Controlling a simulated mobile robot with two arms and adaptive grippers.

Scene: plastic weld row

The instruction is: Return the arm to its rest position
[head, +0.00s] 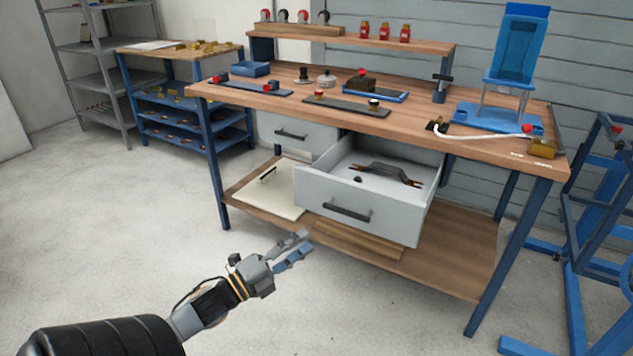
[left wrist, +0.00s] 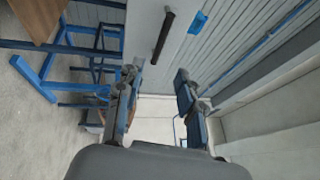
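My left arm comes in from the lower left in the head view. Its gripper (head: 292,250) is in the air in front of the workbench, below and to the left of the open drawer's front. In the left wrist view the two fingers of this gripper (left wrist: 160,100) stand apart with nothing between them, so it is open and empty. My right arm and gripper do not show in either view.
The workbench (head: 420,125) has an open drawer (head: 310,188) with a dark-handled tool (head: 385,172) inside. A lower shelf (head: 455,250) lies beneath. A blue frame (head: 575,260) stands at right, shelving (head: 190,115) at back left. The floor at left is clear.

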